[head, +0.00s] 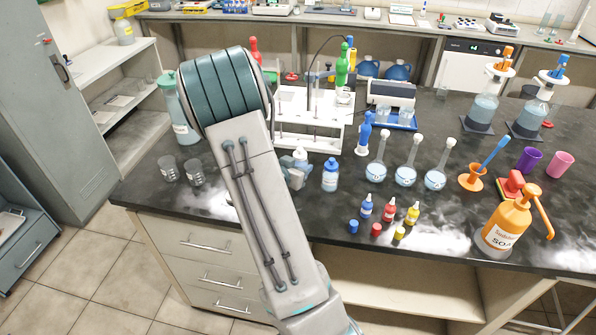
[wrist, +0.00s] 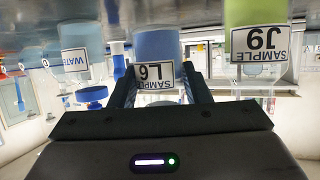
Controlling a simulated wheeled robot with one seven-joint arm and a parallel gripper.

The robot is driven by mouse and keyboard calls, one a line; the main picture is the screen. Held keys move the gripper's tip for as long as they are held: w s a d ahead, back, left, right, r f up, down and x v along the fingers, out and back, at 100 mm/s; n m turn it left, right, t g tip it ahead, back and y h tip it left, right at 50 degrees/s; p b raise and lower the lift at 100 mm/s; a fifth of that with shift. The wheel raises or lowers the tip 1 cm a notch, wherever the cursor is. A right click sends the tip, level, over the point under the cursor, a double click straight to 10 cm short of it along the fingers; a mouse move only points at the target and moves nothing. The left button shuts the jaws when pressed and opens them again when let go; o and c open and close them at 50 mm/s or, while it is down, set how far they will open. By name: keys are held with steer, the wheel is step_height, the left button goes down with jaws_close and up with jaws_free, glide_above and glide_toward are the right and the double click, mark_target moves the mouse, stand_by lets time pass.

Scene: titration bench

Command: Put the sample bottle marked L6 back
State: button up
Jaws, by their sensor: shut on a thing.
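The sample bottle L6 (wrist: 154,45) is blue, with a white label that reads L6, upside down in the wrist view. My gripper (wrist: 158,88) is shut on it, with one dark finger on either side. In the head view my gripper (head: 295,178) is at the front middle of the bench, partly hidden by my arm. A white-capped bottle (head: 300,156) shows at its fingers and looks like L6. I cannot tell whether its base touches the bench. A green bottle labelled J9 (wrist: 257,12) is beside it at right in the wrist view.
A bottle labelled WATER (wrist: 82,35) stands at left in the wrist view. A blue bottle (head: 330,176) stands close right of my gripper. The white rack (head: 310,135) is behind; flasks (head: 405,176) stand to the right. Small beakers (head: 193,172) stand left.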

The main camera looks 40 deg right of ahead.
steer(key=shift+f, duration=0.85)
steer(key=shift+f, duration=0.1)
steer(key=o, duration=0.9)
steer(key=shift+o, duration=0.2)
